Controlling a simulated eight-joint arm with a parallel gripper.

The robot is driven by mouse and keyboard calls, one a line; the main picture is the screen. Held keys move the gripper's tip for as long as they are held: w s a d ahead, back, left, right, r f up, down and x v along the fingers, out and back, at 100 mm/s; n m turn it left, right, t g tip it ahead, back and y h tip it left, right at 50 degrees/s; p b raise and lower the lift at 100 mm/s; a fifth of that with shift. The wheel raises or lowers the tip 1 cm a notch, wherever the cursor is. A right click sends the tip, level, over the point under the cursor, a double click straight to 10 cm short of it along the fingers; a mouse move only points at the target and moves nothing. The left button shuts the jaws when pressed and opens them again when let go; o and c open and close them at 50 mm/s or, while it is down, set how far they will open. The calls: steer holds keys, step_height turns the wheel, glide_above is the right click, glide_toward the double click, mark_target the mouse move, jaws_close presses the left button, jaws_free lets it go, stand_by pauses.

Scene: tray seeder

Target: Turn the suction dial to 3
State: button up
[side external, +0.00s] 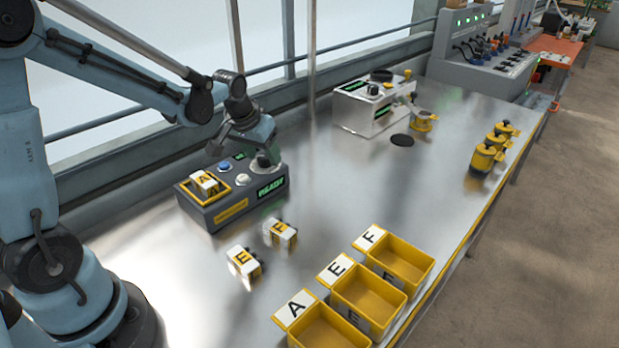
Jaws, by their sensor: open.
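A dark grey control box (208,217) stands on the metal bench in front of my arm. It has a green-lit display (271,188) on its front. A dark round dial (264,163) sits at the right end of its top; I cannot read its setting or any label naming it as suction. My gripper (258,150) is open and just above or around this dial, fingers pointing down. Whether it touches the dial cannot be told. The gripper partly hides the dial and the box top.
A block marked A (204,183) sits in a yellow holder on the box, near a blue button (224,167) and a white button (243,180). Blocks E (243,260) and F (281,233) lie in front. Yellow bins (372,290) line the front edge. A white machine (362,112) stands behind.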

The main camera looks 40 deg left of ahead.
steer(key=shift+f, duration=0.3)
steer(key=c, duration=1)
steer(key=shift+c, duration=0.2)
steer(key=shift+m, duration=0.3)
steer(key=shift+w+a+m+h, duration=0.15)
steer(key=shift+m+h, duration=0.45)
steer(key=shift+m, duration=0.7)
steer(key=shift+s+a+m+h, duration=0.1)
steer(key=shift+m+h, duration=0.5)
steer(key=shift+m, duration=0.7)
steer(key=o, duration=1)
